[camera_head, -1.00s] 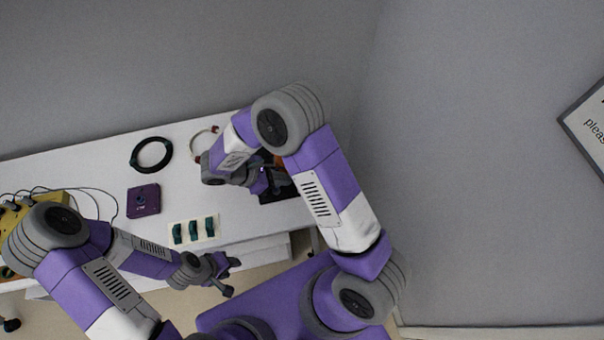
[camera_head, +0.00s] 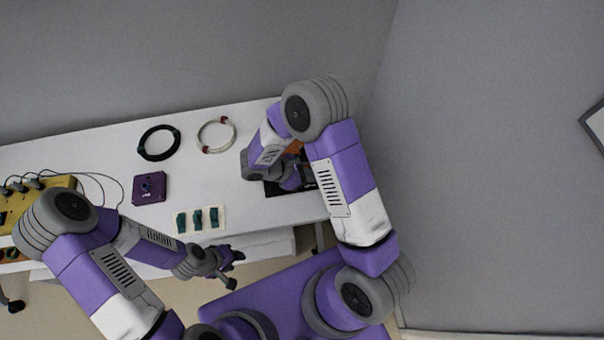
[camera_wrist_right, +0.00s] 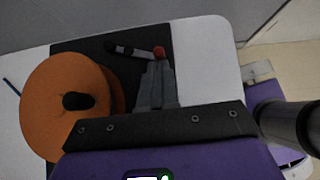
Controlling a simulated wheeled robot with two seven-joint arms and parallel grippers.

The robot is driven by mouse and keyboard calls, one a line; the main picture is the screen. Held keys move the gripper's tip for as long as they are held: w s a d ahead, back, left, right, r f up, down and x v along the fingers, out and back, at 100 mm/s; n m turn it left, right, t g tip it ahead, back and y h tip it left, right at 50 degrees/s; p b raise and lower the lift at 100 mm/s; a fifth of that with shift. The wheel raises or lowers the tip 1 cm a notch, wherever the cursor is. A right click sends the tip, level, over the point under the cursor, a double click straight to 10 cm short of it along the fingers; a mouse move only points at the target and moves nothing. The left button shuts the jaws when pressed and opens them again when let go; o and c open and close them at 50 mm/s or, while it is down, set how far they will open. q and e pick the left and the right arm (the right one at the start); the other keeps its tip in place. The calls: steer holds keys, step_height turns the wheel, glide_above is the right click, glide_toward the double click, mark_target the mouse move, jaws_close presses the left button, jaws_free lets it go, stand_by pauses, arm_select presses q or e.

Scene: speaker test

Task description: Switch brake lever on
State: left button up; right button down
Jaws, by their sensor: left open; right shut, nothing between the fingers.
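An orange disc (camera_wrist_right: 62,110) with a black hub is mounted at the left of the plate. My right gripper (camera_wrist_right: 157,70) is shut and empty; its fingertips appear just in front of the lever, near the red end, but I cannot tell whether they touch it. In the head view, my right arm hides most of the plate (camera_head: 274,188) and the lever. My left gripper (camera_head: 235,269) is open and empty, in front of the table edge.
The white table (camera_head: 90,150) holds a black cable ring (camera_head: 145,152), a pale ring with red-brown parts (camera_head: 203,146), a purple box (camera_head: 150,199) and a card with teal pieces (camera_head: 205,228). A yellow box (camera_head: 62,184) with cables stands left. A wall rises behind.

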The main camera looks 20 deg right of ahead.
steer(key=shift+s+d+f, duration=0.1)
steer(key=shift+d+f, duration=0.3)
steer(key=shift+d, duration=0.05)
arm_select(q)
steer(key=shift+f, duration=0.1)
steer(key=shift+s+d+f, duration=0.1)
steer(key=shift+s, duration=0.05)
arm_select(e)
steer(key=shift+s+d+n+t, duration=0.1)
steer(key=shift+s+n+t, duration=0.2)
steer(key=shift+n, duration=0.1)
arm_select(q)
steer(key=shift+s+d, duration=0.1)
steer(key=shift+s, duration=0.1)
